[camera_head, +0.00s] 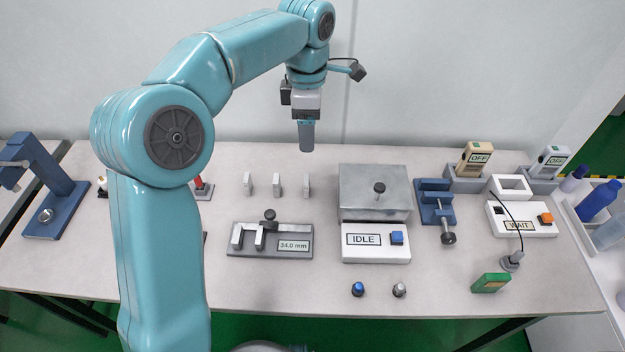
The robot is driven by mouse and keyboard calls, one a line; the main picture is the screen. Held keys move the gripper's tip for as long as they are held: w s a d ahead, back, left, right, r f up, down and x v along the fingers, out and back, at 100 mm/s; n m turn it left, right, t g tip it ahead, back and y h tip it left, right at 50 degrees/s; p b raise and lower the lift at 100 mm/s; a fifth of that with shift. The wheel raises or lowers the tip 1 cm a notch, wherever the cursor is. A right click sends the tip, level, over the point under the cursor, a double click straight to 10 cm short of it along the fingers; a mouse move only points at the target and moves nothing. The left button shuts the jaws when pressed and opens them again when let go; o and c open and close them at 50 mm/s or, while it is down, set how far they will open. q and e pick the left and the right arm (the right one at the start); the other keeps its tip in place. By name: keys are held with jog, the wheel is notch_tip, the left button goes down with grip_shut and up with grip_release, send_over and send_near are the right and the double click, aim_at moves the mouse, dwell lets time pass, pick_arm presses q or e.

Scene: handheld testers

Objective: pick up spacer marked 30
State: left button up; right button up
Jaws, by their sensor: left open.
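Three small pale upright blocks stand in a row on the table: a left block (248,184), a middle block (277,184) and a right block (306,186). They look like spacers, but no marking on them is legible, so I cannot tell which is marked 30. My left gripper (306,145) hangs pointing down, above and behind the right block, apart from it. It is open and nothing shows in it. Just in front of the blocks is a grey gauge (270,240) with a black knob and a display reading 34.0 mm. My right gripper is not in view.
Right of the blocks stand a metal box with a lid knob (375,188), an IDLE panel (376,241) and a blue vise (435,200). Two testers reading OFF, a WAIT box (521,221) and a green block (491,283) are farther right. My left arm hides part of the left table.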

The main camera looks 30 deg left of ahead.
pick_arm(q)
jog(key=b, duration=0.2)
send_over(306, 179)
notch_tip(306, 179, down, 10)
jog(key=shift+d, duration=0.1)
notch_tip(306, 179, down, 6)
jog(key=shift+w+r+b, duration=0.1)
jog(key=shift+b, duration=0.55)
jog(key=shift+c, duration=0.7)
jog(key=c, duration=1)
jog(key=shift+r, duration=0.15)
